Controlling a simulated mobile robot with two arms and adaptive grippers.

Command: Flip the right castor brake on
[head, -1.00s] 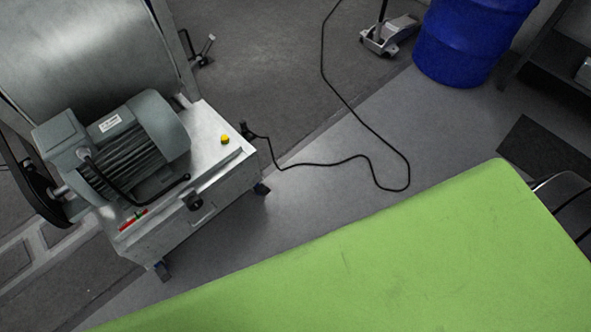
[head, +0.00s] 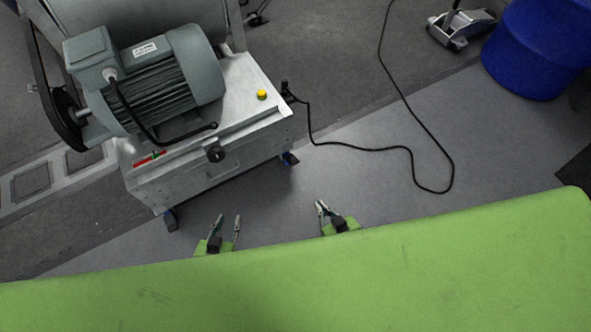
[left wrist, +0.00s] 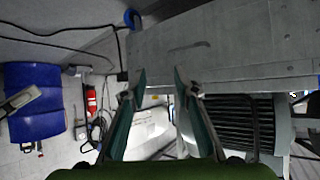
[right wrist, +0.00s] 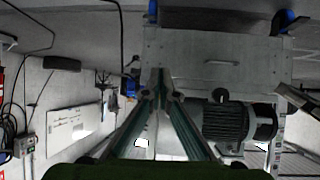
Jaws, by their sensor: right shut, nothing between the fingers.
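The right castor (head: 290,158) is under the right corner of the metal dynamometer cart (head: 215,160), small and dark with a blue part. In the left wrist view a blue castor part (left wrist: 132,18) shows at the top edge. In the right wrist view it shows at the top edge (right wrist: 152,8). Whether its brake is up or down is too small to tell. My right gripper (head: 320,204) is shut and empty, below and right of this castor in the head view, apart from it. My left gripper (head: 229,217) is open and empty in front of the cart.
The left castor (head: 170,220) is at the cart's left corner. A grey motor (head: 165,80) and yellow button (head: 262,95) are on top. A black cable (head: 410,150) lies on the floor to the right. A blue drum (head: 540,45) and floor jack (head: 460,27) stand behind.

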